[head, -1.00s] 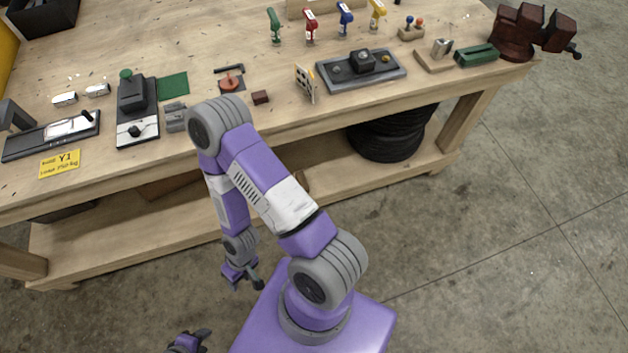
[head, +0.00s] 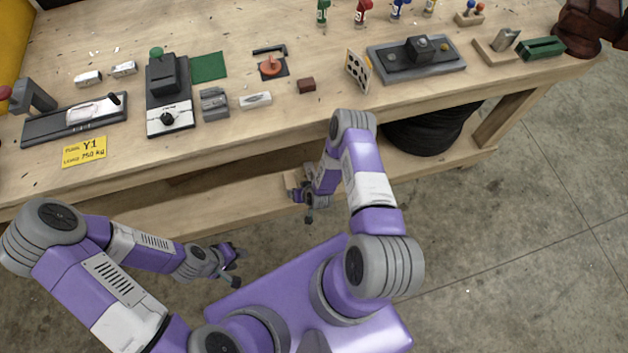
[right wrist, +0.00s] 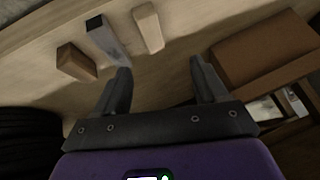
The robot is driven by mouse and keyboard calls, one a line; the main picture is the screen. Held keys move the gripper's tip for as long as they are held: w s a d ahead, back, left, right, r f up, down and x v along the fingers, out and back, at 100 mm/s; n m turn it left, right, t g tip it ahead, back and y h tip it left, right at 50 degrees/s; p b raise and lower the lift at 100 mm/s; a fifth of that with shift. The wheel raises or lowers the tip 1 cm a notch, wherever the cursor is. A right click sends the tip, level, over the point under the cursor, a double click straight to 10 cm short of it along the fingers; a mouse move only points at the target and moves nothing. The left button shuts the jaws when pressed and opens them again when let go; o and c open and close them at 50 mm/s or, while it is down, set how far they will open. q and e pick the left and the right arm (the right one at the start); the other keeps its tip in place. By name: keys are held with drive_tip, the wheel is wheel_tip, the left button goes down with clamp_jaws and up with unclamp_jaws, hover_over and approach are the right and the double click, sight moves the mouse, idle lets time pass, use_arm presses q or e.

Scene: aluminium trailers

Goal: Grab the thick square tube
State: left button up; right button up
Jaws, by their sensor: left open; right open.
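In the right wrist view a grey metal square tube (right wrist: 107,40) with a dark square end lies on the wooden lower shelf. It lies between a brown wooden block (right wrist: 76,62) and a pale bar (right wrist: 148,28). My right gripper (right wrist: 162,82) is open and empty, its fingers pointing towards these pieces but apart from them. In the head view the right gripper (head: 303,207) is at the shelf's front, below the bench top; the tube cannot be made out there. My left gripper (head: 236,266) is open and empty over the floor in front of the bench.
A brown box (right wrist: 255,50) is right of the right gripper. Concrete floor is clear at right.

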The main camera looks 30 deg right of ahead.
drive_tip(key=w+d+f+t+h+b, duration=0.25)
drive_tip(key=d+f, duration=0.25)
drive_tip(key=f, duration=0.4)
drive_tip(key=t+h+b, duration=0.1)
drive_tip(key=t+h, duration=0.1)
drive_tip(key=t, duration=0.2)
approach(312, 179)
drive_tip(key=shift+n, duration=0.3)
drive_tip(key=b+x, duration=0.2)
drive_tip(key=x, duration=0.2)
drive_tip(key=b+x, duration=0.2)
drive_tip(key=x, duration=0.1)
drive_tip(key=shift+w+d+f, duration=0.2)
drive_tip(key=shift+d+f, duration=0.1)
drive_tip(key=shift+f, duration=0.1)
drive_tip(key=shift+r, duration=0.1)
drive_tip(key=shift+c, duration=0.3)
